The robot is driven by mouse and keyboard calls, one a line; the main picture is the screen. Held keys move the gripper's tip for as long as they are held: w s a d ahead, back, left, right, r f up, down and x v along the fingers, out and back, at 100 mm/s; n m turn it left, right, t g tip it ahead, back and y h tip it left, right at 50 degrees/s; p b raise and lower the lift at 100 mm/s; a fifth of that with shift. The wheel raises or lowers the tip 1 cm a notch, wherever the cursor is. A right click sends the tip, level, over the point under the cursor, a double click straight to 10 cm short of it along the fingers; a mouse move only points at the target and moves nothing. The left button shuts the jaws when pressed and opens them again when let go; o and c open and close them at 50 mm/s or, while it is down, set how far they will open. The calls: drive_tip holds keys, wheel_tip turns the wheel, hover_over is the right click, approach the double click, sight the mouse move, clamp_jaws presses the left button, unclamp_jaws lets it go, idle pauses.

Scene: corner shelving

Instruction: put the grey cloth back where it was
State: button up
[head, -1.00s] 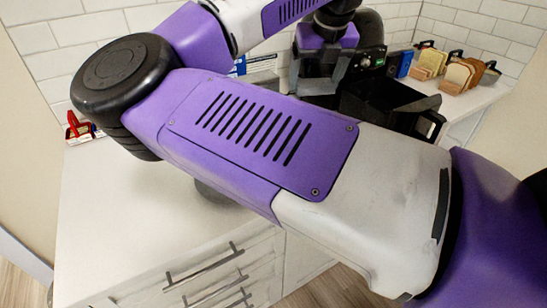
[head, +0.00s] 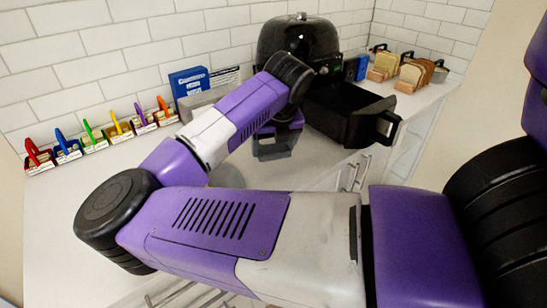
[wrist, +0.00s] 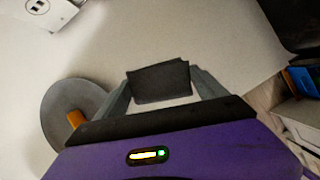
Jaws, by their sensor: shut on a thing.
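My gripper (wrist: 162,88) is shut on a dark grey, flat, roughly rectangular piece, which looks like the grey cloth (wrist: 160,79), in the wrist view. The cloth spans between the two grey fingers, above the white counter. In the head view my gripper (head: 275,143) is over the counter in front of the black air fryer, left of its drawer. The cloth cannot be made out clearly there.
The black air fryer (head: 285,38) has its drawer (head: 345,112) pulled out. Bread slices (head: 415,75) stand in racks at right. Several coloured-handled tools (head: 88,132) and a blue box (head: 190,82) line the left wall. A round grey object (wrist: 75,108) lies left of my gripper.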

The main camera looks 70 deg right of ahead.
sight(274, 157)
drive_tip(key=shift+f, duration=2.1)
drive_tip(key=shift+f, duration=0.2)
drive_tip(key=o, duration=1.1)
drive_tip(key=shift+r, duration=0.2)
drive_tip(key=shift+r, duration=0.25)
drive_tip(key=b+v, duration=0.1)
drive_tip(key=v, duration=1)
drive_tip(key=shift+s+a+r, duration=0.15)
drive_tip(key=shift+s+r, duration=0.05)
drive_tip(key=shift+r, duration=0.05)
